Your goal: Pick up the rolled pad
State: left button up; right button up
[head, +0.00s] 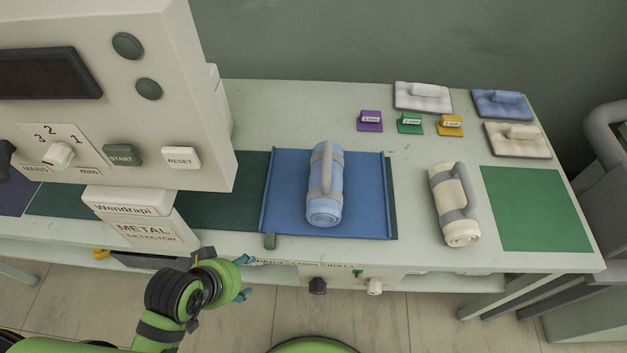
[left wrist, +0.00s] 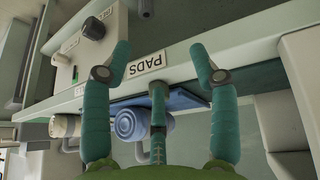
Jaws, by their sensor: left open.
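A blue rolled pad (head: 322,205) with a grey-blue handle and straps lies on a blue mat (head: 367,190) on the bench. A cream rolled pad (head: 444,187) with a grey handle lies to its right on the bare bench top. In the left wrist view the blue roll (left wrist: 129,123) and the cream roll (left wrist: 58,127) show end-on, low in the picture. My left gripper (head: 244,278) is open and empty at the bench's front edge, left of and nearer than the blue roll. In the left wrist view its teal fingers (left wrist: 158,65) are spread wide. My right gripper is out of view.
A metal detector (head: 145,235) stands over the dark green belt (head: 225,205) at left. A front panel with knobs (head: 318,286) runs below the bench edge. A green mat (head: 537,210) lies empty at right.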

pick_arm(q)
jog(key=w+d+r+n+t+h, duration=0.2)
jog(key=w+d+r+h, duration=0.15)
jog(key=r, duration=0.25)
jog(key=n+t+h+p, duration=0.2)
jog(key=n+t+h, duration=0.1)
jog(key=n, duration=0.1)
send_near(325, 170)
notch_tip(325, 170, down, 3)
jog(key=w+d, duration=0.3)
jog(key=w, duration=0.1)
jog(key=w+d+f+p, duration=0.1)
jog(key=w+d, duration=0.1)
jog(key=shift+w+d, duration=0.15)
jog(key=shift+d, duration=0.05)
jog(key=shift+w+d+f, duration=0.15)
jog(key=shift+w+d, duration=0.15)
jog(key=shift+w, duration=0.05)
grip_shut()
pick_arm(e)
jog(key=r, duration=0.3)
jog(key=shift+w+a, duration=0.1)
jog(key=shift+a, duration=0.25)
